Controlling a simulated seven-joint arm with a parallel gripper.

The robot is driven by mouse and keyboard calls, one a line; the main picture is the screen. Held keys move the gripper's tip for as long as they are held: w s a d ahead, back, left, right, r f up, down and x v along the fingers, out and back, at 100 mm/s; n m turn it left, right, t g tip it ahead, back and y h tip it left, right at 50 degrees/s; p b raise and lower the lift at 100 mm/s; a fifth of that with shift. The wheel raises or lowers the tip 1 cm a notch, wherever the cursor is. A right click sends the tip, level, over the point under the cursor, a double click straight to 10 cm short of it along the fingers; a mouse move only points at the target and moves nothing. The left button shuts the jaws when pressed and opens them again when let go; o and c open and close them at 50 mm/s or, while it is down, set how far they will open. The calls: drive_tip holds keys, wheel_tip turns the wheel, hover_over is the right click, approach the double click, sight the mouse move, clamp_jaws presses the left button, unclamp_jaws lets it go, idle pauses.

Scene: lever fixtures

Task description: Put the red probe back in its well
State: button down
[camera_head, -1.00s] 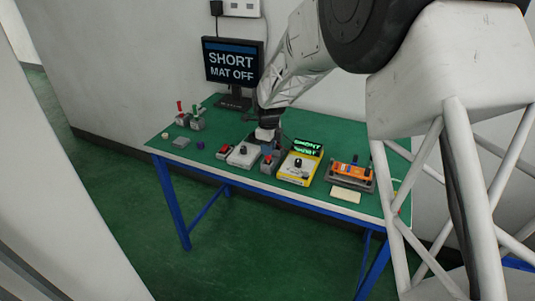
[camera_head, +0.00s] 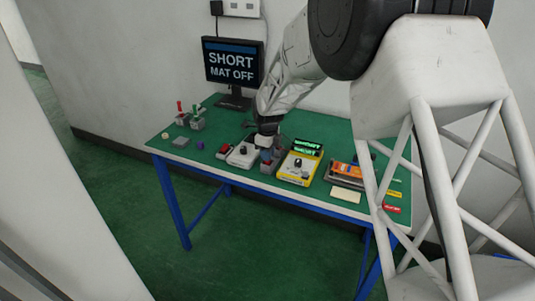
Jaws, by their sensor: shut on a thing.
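A red probe (camera_head: 180,107) stands upright at a small grey block on the left of the green table. A green probe (camera_head: 196,110) stands at a second grey block beside it. My gripper (camera_head: 265,147) points down at mid-table, well to the right of the red probe. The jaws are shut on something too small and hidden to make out. I cannot tell how deep the red probe sits.
A white box with a dark knob (camera_head: 243,155), a yellow meter (camera_head: 298,165) and an orange device (camera_head: 345,170) line the table (camera_head: 330,208). A monitor (camera_head: 233,62) reading "SHORT MAT OFF" stands behind. My arm hides part of the right end.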

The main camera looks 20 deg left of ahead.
drive_tip(key=shift+f, duration=0.15)
drive_tip(key=c, duration=1)
unclamp_jaws()
wheel_tip(320, 180, up, 12)
drive_tip(key=shift+r, duration=0.1)
idle(0.7)
drive_tip(key=shift+d, duration=0.1)
